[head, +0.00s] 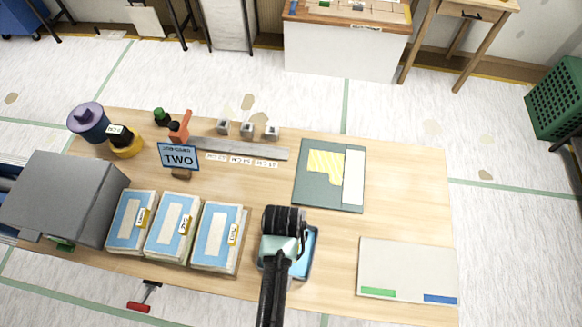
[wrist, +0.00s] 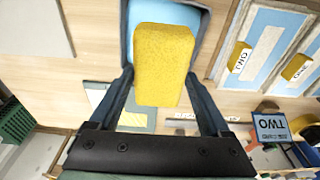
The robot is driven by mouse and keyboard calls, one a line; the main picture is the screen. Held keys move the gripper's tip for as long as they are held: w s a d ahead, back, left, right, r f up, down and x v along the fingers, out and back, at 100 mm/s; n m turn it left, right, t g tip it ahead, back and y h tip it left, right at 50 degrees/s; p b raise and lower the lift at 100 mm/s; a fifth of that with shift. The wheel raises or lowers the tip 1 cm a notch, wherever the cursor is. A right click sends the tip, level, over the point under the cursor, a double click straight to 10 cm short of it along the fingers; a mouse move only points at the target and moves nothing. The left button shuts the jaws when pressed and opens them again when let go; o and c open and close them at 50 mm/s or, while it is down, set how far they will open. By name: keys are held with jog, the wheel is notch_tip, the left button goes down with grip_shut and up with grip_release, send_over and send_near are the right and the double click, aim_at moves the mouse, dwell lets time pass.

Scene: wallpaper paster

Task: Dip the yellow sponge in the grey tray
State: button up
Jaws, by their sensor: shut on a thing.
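The yellow sponge (wrist: 164,62) is held between the two fingers of my gripper (wrist: 155,85) in the wrist view. The grey tray (wrist: 206,32), with pale blue inside, lies behind the sponge in that view. In the head view, my gripper (head: 285,225) is over the left part of the tray (head: 313,243), so only its right and lower parts show. The sponge is hidden there by my gripper and arm. I cannot tell whether the sponge touches the blue inside the tray. A job card (head: 179,155) reading TWO stands at the upper left of the table.
Three blue-and-white panels with yellow tags (head: 215,237) lie left of the tray. A grey box (head: 65,197) is at the far left. A green mat (head: 305,195) lies above the tray, and a pale board (head: 408,268) lies to the right. Bare table separates tray and board.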

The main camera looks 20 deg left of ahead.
jog(key=shift+d+f+b, duration=0.15)
jog(key=shift+f+b, duration=0.55)
jog(key=shift+f, duration=0.2)
notch_tip(320, 180, down, 6)
jog(key=b, duration=0.5)
jog(key=shift+f+b, duration=0.1)
jog(key=shift+b, duration=0.2)
jog(key=shift+f, duration=1.5)
jog(key=shift+r, duration=3.75)
